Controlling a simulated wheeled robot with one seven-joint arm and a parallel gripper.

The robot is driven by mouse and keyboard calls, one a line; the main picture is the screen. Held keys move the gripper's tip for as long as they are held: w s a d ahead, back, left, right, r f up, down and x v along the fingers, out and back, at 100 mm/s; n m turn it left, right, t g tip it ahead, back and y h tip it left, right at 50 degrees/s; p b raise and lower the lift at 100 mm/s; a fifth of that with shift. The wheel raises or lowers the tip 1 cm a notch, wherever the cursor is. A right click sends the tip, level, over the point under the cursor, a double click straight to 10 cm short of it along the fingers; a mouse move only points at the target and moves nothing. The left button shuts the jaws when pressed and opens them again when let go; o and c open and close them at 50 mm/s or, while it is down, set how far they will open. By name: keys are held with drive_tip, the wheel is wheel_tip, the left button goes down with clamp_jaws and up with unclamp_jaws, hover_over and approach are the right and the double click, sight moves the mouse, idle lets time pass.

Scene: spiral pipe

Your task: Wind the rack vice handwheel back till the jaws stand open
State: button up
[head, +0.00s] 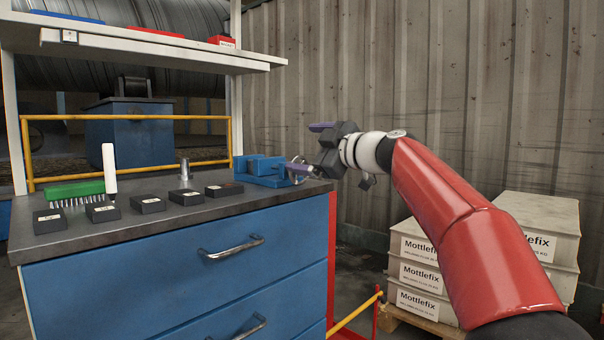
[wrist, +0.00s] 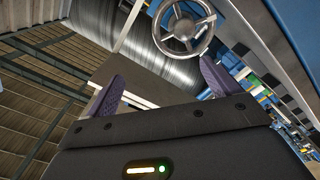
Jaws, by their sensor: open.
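The blue vice (head: 262,167) sits at the right end of the dark worktop. Its metal handwheel (head: 299,173) is on the vice's right side, partly hidden by my gripper's lower finger. My gripper (head: 309,147) is open, with purple-padded fingers one above the other, just right of and beside the wheel. In the wrist view the spoked handwheel (wrist: 183,28) shows at the top, beyond the gap between the open fingers of my gripper (wrist: 160,85). Nothing is between the fingers. The gap between the vice jaws is too small to make out.
Several black boxes (head: 147,203), a green brush (head: 75,190) and a white upright piece (head: 109,170) stand left on the worktop. A shelf (head: 150,48) hangs above. Stacked Mottlefix boxes (head: 420,273) stand at the right. A corrugated wall (head: 330,60) is behind.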

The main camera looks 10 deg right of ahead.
drive_tip(key=w+d+f+m+p, duration=0.2)
drive_tip(key=w+d+f+m, duration=0.2)
drive_tip(key=m, duration=1)
drive_tip(key=shift+w+d+m+p, duration=0.15)
drive_tip(key=shift+d+m+p, duration=0.25)
drive_tip(key=shift+d, duration=0.65)
drive_tip(key=shift+a+r, duration=0.1)
drive_tip(key=shift+a, duration=0.05)
